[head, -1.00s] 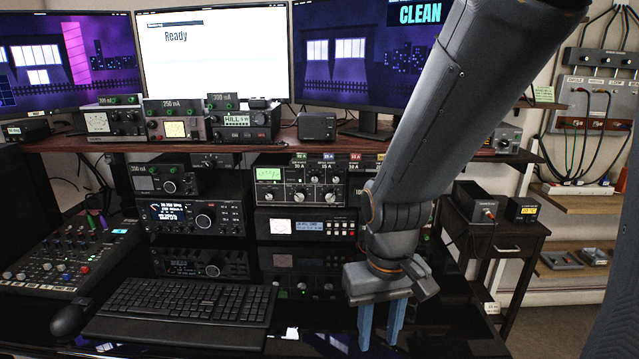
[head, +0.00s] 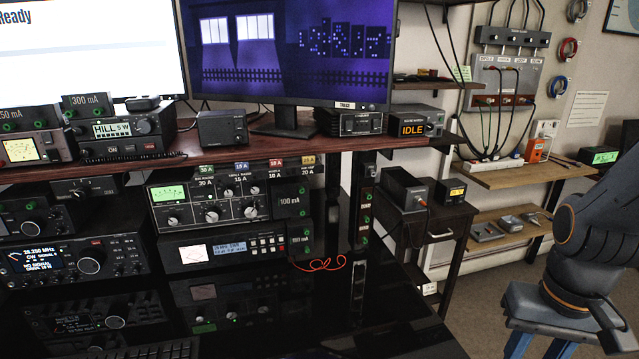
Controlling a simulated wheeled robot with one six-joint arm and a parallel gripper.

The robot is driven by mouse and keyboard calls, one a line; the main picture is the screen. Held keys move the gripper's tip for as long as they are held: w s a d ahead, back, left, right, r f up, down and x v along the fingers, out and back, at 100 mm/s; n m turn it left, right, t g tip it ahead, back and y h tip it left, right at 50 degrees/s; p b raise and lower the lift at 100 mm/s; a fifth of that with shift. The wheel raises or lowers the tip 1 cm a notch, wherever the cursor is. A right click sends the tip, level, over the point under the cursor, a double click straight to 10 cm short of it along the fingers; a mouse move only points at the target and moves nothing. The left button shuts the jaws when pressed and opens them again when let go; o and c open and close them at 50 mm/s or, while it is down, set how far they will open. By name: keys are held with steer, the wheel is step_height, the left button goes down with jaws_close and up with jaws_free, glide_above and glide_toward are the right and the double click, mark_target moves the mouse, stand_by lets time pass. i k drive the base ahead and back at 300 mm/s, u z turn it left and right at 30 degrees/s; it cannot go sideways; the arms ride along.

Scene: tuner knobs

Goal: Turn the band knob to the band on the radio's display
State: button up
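The radio (head: 75,262) is the black set at the left with a lit display (head: 38,257). Its display shows a frequency in MHz, too small to read surely; I cannot tell a band name. The tuner (head: 218,202) is the box with a green-lit meter (head: 168,194) and several pale knobs along its front. The middle knob (head: 212,214) and right knob (head: 251,211) are larger; I cannot read which is the band knob. My gripper (head: 536,350) is at the lower right, well away from the tuner. Its blue fingers stand apart and empty, with tips cut off by the frame.
A box with a small display and buttons (head: 222,252) sits below the tuner, with a red cable (head: 325,263) beside it. A dark side table (head: 440,222) stands right of the desk.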

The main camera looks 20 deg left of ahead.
mark_target(229, 192)
steer(key=z, duration=0.45)
steer(key=k, duration=1)
steer(key=u, duration=1.6)
steer(key=i, duration=0.5)
steer(key=z, duration=0.05)
